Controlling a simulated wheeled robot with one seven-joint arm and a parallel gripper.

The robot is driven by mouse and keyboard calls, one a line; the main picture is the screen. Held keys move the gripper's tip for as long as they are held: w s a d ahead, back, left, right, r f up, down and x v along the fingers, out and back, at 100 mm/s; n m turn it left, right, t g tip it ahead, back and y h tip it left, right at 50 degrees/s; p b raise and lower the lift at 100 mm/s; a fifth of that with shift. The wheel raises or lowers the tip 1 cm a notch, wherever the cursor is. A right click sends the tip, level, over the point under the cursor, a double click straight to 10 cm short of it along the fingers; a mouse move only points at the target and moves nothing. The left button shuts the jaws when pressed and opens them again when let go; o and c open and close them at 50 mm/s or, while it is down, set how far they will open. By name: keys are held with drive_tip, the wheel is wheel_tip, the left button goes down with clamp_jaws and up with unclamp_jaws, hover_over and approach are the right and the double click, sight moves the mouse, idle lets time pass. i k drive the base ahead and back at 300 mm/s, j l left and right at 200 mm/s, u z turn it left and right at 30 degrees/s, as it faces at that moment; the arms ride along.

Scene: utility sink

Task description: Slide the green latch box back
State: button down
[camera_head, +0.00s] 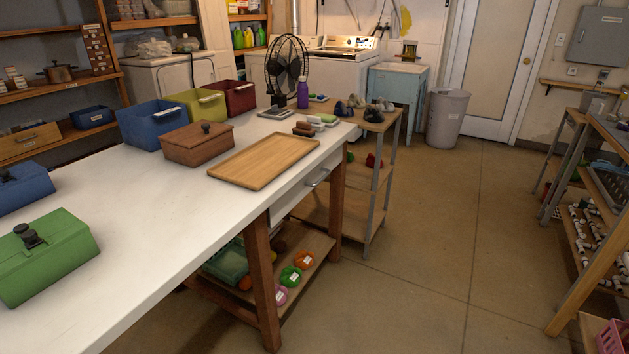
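The green latch box (48,256) sits on the white table (160,262) at the lower left of the head view. Its lid looks closed, and a dark latch or knob stands on top. Its left end is cut off by the picture edge. A blue box (22,187) of similar shape, with a dark knob, lies behind it at the left edge, a small gap apart. My gripper is not in view.
A wooden box (197,145), a wooden tray (265,160), and blue (152,126), olive (198,106) and red (232,97) bins stand toward the table's far end. A fan (287,68) is behind. Table between green box and tray is clear.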

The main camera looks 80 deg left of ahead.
sight(26, 273)
drive_tip(key=u, duration=3.75)
drive_tip(key=i+l+u, duration=0.15)
drive_tip(key=l, duration=0.15)
drive_tip(key=i+l+u, duration=0.2)
drive_tip(key=l, duration=0.15)
drive_tip(key=i+l+u, duration=0.15)
drive_tip(key=l, duration=0.2)
drive_tip(key=l+u, duration=0.2)
drive_tip(key=l, duration=0.15)
drive_tip(key=i+l+u, duration=0.15)
drive_tip(key=l, duration=0.2)
